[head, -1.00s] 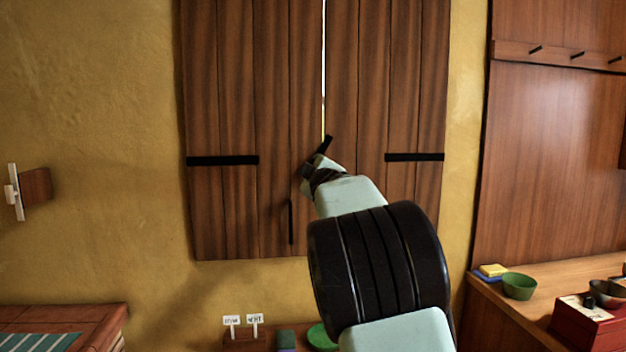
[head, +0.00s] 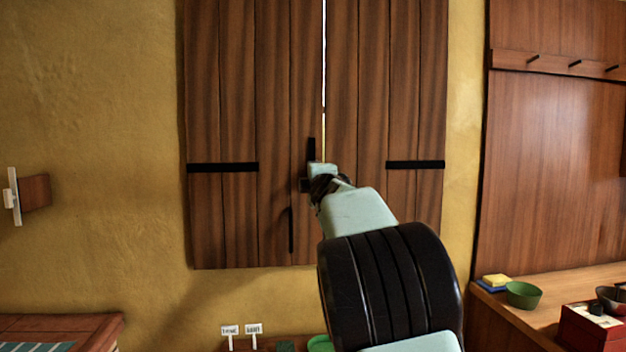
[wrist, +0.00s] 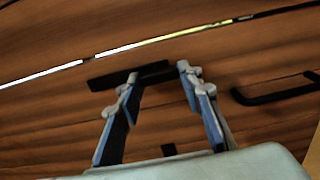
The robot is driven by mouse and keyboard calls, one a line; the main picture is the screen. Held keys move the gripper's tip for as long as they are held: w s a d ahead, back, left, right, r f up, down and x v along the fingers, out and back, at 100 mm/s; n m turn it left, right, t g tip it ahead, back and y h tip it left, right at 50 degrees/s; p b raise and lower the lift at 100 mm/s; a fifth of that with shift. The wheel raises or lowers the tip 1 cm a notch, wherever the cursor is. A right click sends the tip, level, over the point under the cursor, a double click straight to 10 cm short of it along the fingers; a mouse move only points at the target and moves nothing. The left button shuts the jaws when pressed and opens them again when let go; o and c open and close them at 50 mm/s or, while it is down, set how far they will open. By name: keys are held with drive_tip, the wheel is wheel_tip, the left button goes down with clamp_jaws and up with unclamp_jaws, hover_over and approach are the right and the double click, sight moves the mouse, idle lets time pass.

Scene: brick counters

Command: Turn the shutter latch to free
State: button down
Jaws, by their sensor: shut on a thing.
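The shutter latch (head: 311,149) is a short black bar low on the left shutter leaf, beside the central gap. It stands about upright in the head view. It also shows in the wrist view (wrist: 106,80), lying nearly parallel to the bright gap. My gripper (wrist: 160,78) has its two fingers on either side of the bar and is shut on it. In the head view my gripper (head: 314,178) covers the latch's lower part. The shutter (head: 230,110) has two dark wooden leaves, with a thin bright slit between them.
A black pull handle (head: 291,230) is below the latch; it also shows in the wrist view (wrist: 275,91). Black hinge straps (head: 222,167) cross both leaves. Two small signs (head: 254,329) stand below. A green bowl (head: 523,294) and red box (head: 590,326) are on the right counter.

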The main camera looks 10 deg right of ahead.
idle(0.3)
drive_tip(key=c, duration=1.3)
unclamp_jaws()
drive_tip(key=shift+s, duration=6)
